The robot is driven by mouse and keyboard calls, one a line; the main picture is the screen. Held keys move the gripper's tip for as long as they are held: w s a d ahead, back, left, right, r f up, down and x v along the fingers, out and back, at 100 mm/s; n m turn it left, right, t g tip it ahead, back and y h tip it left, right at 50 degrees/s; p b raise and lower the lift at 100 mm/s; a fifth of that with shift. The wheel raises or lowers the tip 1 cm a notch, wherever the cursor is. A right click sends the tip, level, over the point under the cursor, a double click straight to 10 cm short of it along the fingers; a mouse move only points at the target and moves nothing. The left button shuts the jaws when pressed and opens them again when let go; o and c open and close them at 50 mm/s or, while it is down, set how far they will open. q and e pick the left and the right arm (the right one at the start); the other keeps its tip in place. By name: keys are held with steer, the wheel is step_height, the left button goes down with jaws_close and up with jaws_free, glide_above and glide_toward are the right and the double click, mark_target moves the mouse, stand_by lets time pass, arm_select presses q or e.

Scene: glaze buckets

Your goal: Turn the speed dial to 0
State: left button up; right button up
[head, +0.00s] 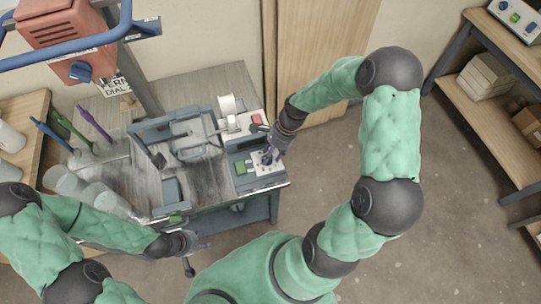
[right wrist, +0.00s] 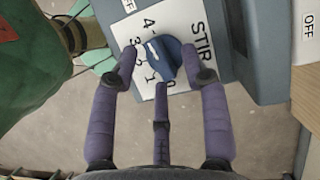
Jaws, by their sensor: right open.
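The speed dial (right wrist: 165,58) is a blue knob on a white plate marked STIR, with numbers from 0 to 4 around it. Its white mark faces the left side of the scale, near the 2 and 3; the exact number is hard to read. My right gripper (right wrist: 160,68) is open, with purple fingers on the left and right sides of the dial and a third below it. I cannot tell whether they touch it. In the head view my right gripper (head: 270,153) is over the grey control panel and partly hides the dial. My left gripper (head: 195,243) is empty near the bench's front edge.
The bench panel has a green switch (head: 240,167). An orange box with another blue knob (head: 81,71) hangs at upper left. Translucent cups (head: 100,196) and coloured tools (head: 78,130) stand at left. Shelves (head: 480,110) stand at right; the floor between is clear.

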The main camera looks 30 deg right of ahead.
steer(key=shift+f, duration=0.15)
jaws_close()
